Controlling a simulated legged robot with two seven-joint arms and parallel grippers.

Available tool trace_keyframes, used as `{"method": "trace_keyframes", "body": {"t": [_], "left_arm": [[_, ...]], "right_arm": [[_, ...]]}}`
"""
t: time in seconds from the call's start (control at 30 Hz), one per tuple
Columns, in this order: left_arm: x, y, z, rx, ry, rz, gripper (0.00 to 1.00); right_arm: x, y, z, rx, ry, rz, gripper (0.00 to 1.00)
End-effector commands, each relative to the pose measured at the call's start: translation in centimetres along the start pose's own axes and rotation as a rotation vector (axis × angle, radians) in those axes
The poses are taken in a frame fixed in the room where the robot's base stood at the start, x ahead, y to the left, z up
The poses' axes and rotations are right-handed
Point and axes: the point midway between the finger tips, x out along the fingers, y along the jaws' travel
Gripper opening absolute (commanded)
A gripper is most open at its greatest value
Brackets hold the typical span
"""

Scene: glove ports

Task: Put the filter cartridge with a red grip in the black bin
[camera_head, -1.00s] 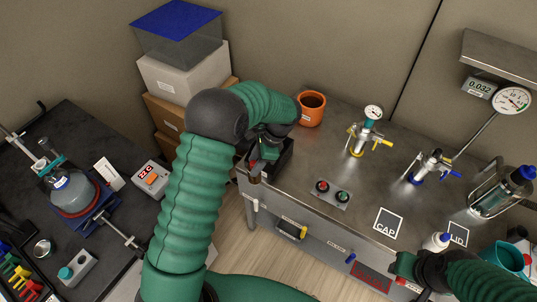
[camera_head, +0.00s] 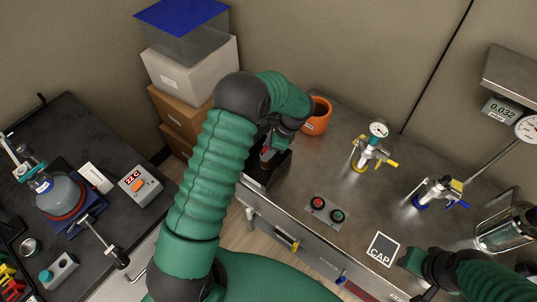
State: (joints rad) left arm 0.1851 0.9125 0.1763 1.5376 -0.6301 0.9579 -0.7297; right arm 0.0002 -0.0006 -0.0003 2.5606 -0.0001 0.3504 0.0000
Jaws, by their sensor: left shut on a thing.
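The black bin (camera_head: 282,174) stands at the left end of the steel bench, partly hidden by my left arm and gripper. My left gripper (camera_head: 268,148) is over the bin's opening, shut on the filter cartridge (camera_head: 265,156). Only a small bit of the cartridge shows, with a touch of red; the rest is hidden by the gripper and arm. I cannot tell whether it touches the bin. My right gripper (camera_head: 408,262) is at the lower right, above the bench's front edge, near the CAP plate; its jaws are not clear.
An orange pot (camera_head: 318,118) stands close behind the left gripper. A red and green button box (camera_head: 326,211), two valve fittings (camera_head: 369,158) (camera_head: 434,192) and the CAP plate (camera_head: 382,249) are on the bench. Stacked boxes (camera_head: 190,70) stand behind my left arm.

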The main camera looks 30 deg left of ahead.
Motion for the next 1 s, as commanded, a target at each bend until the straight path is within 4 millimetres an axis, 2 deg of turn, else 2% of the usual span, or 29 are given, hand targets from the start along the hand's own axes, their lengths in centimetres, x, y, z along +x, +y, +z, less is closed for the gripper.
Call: {"method": "trace_keyframes", "body": {"t": [0.17,0.33,0.37,0.53,0.83,0.93,1.0], "left_arm": [[2.9,0.0,-1.1,0.001,-0.001,0.004,0.00],[3.0,0.0,-1.2,-0.001,0.001,0.000,0.00],[3.0,0.1,-1.2,-0.001,0.001,0.000,0.42],[3.0,0.1,-1.3,-0.001,0.000,0.001,0.62],[2.8,0.0,-1.2,-0.001,0.000,0.000,0.62],[1.8,0.0,-1.3,-0.001,0.001,-0.002,0.62],[0.3,0.0,-1.3,-0.002,0.002,-0.003,0.62]], "right_arm": [[-0.2,0.0,-0.1,0.000,0.000,0.000,0.36],[-0.1,0.0,-0.1,-0.001,0.000,0.000,0.36],[-0.1,0.0,-0.1,-0.001,0.000,0.000,0.36],[-0.1,0.0,-0.1,-0.001,0.000,0.000,0.36],[-0.1,0.0,-0.1,0.000,0.000,0.000,0.36],[-0.1,0.0,0.0,0.000,0.000,0.000,0.36],[0.0,0.0,0.0,0.000,0.000,0.000,0.36]]}}
